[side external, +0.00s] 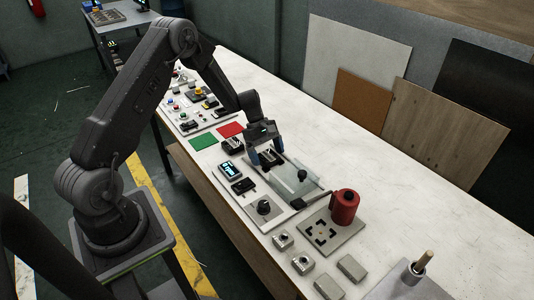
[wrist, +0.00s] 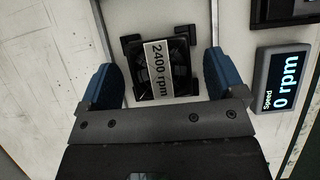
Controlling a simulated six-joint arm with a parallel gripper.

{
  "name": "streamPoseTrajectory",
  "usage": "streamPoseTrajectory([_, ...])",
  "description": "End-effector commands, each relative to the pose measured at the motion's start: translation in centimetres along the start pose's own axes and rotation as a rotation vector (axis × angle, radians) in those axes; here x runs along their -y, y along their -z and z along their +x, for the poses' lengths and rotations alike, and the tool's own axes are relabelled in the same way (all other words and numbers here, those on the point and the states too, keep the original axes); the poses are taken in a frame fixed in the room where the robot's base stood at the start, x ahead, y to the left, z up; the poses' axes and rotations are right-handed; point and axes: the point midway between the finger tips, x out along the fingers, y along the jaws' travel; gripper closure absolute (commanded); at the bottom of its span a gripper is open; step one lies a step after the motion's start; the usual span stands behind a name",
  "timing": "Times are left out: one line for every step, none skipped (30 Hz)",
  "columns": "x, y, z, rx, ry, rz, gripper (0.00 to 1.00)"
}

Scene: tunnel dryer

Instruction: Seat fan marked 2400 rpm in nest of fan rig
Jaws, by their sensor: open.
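The fan marked 2400 rpm (wrist: 168,68) is a black square fan with a white label across it. In the wrist view it lies face up among the black corner pieces of the nest (wrist: 131,46), turned slightly. I cannot tell whether it is fully down. In the side view the fan (side external: 268,156) is on the rig, below my gripper (side external: 267,158). My gripper (wrist: 165,80) is open, its blue fingers on either side of the fan, with a visible gap on each side. The rig's speed display (wrist: 284,80) reads 0 rpm.
Another dark fan-like unit (side external: 232,144) stands beside the red square (side external: 230,130) and green square (side external: 203,142). A clear cover (side external: 294,180) with a black knob is right of the nest. A red cylinder (side external: 345,207) and grey blocks (side external: 351,267) stand nearer the front.

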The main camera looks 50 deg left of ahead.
Motion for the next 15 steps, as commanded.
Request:
streamPoseTrajectory([0.0,0.0,-0.5,0.000,-0.002,0.000,0.11])
streamPoseTrajectory([-0.1,0.0,-0.9,-0.001,-0.002,0.001,0.11])
streamPoseTrajectory([-0.1,0.1,-1.5,-0.002,-0.004,0.001,0.11])
streamPoseTrajectory([-0.1,0.1,-2.0,-0.002,-0.005,0.001,0.11])
streamPoseTrajectory([-0.1,0.1,-2.6,-0.002,-0.005,0.000,0.11])
streamPoseTrajectory([-0.1,0.1,-3.4,-0.003,-0.005,0.000,0.11])
streamPoseTrajectory([-0.1,0.1,-4.1,-0.003,-0.006,0.001,0.11])
streamPoseTrajectory([-0.1,0.1,-4.7,-0.002,-0.006,0.001,0.11])
streamPoseTrajectory([-0.1,0.1,-5.6,-0.002,-0.005,0.001,0.11])
streamPoseTrajectory([-0.1,0.1,-6.3,-0.004,-0.005,0.001,0.11])
streamPoseTrajectory([-0.1,0.1,-6.9,-0.003,-0.005,0.000,0.11])
streamPoseTrajectory([-0.1,0.1,-7.7,-0.002,-0.005,0.000,0.11])
streamPoseTrajectory([-0.1,0.1,-8.3,-0.002,-0.004,0.000,0.11])
streamPoseTrajectory([-0.1,0.1,-8.8,-0.003,-0.004,0.001,0.11])
streamPoseTrajectory([0.0,0.0,-9.5,-0.002,-0.003,0.000,0.11])
